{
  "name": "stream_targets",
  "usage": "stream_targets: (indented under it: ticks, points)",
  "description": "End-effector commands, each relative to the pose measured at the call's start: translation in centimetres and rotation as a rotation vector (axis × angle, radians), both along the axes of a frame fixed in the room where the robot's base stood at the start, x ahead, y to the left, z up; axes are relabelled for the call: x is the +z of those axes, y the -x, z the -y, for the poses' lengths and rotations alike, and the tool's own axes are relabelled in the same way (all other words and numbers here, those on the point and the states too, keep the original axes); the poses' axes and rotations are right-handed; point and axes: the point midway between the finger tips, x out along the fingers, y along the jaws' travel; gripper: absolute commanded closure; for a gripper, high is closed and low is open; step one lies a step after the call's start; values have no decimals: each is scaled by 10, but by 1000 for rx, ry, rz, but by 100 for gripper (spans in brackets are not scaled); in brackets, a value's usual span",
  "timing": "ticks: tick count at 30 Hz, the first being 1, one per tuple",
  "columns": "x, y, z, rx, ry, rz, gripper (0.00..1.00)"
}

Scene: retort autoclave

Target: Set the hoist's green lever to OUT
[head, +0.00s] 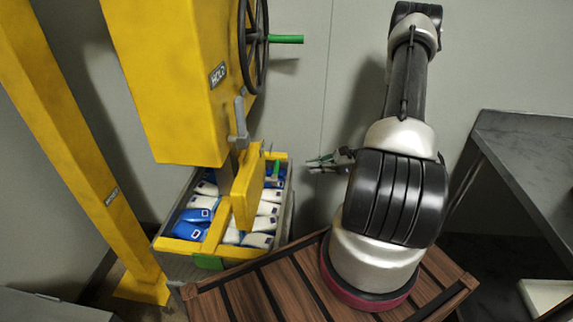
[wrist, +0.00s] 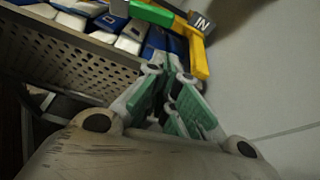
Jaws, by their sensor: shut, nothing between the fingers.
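The yellow hoist (head: 165,90) stands at the left in the head view, with a HOLD plate on its side. A small green lever (head: 276,170) shows at the back right of the yellow frame over the basket. In the wrist view a green bar (wrist: 152,13), likely this lever, lies on yellow metal beside a grey IN plate (wrist: 201,22). No OUT mark can be read. My gripper (head: 312,162) is shut and empty, just right of the basket and apart from the green lever. Its green-padded fingers (wrist: 168,74) show in the wrist view, below the yellow frame.
A basket (head: 178,268) of blue and white pouches stands under the hoist; its perforated wall (wrist: 75,52) is close to my fingers. A grey table (head: 530,150) stands right; the wall is behind.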

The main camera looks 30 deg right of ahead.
Motion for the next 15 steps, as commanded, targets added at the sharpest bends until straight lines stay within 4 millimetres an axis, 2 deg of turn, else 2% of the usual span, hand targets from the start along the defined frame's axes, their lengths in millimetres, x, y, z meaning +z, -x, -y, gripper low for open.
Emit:
stream_targets:
  ticks: [11,15]
  points:
    - [4,-3,-2,-10,-13,11,100]
    - [1,-8,-8,-10,-13,10,100]
